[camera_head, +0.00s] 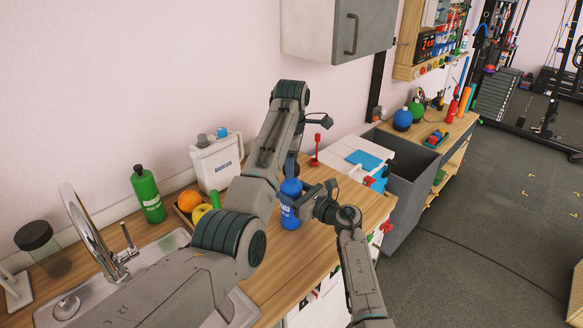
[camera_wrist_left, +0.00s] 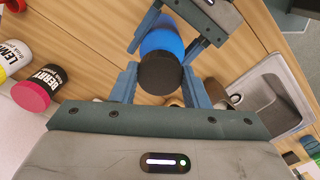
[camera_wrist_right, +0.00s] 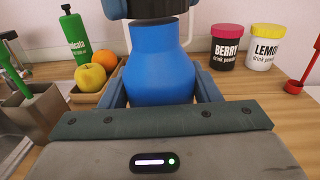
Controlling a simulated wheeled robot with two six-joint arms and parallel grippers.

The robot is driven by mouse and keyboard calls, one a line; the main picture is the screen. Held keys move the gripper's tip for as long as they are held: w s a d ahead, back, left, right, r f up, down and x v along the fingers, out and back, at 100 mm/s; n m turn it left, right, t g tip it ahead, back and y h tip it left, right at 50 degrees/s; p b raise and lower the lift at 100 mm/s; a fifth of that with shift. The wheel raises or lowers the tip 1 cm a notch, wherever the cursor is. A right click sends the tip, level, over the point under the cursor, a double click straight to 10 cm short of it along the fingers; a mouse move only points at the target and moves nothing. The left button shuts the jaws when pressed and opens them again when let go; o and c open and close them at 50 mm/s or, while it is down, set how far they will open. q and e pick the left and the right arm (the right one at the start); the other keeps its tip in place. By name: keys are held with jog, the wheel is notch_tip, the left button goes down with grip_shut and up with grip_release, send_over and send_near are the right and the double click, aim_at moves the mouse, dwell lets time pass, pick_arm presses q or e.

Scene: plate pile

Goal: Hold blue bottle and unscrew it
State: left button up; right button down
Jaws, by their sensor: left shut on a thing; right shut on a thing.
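My left gripper (camera_head: 291,178) comes down from above and is shut on the cap, one finger at each side. My right gripper (camera_head: 306,205) comes in from the right and is shut on the bottle's body. In the right wrist view the blue body (camera_wrist_right: 158,65) fills the space between its fingers. The bottle's base is hidden there.
A green bottle (camera_head: 148,194) and a tray with an orange (camera_head: 188,201) and a yellow apple (camera_wrist_right: 92,77) stand to the left. Berry (camera_wrist_right: 227,46) and lemon (camera_wrist_right: 263,47) drink powder jars stand behind. A sink (camera_head: 150,262) lies at the left; a grey bin (camera_head: 411,190) stands at the right.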

pick_arm(q)
jog(key=shift+r, duration=0.25)
jog(key=shift+r, duration=1.9)
pick_arm(e)
jog(key=shift+c, duration=2)
grip_release()
jog(key=shift+d, duration=0.1)
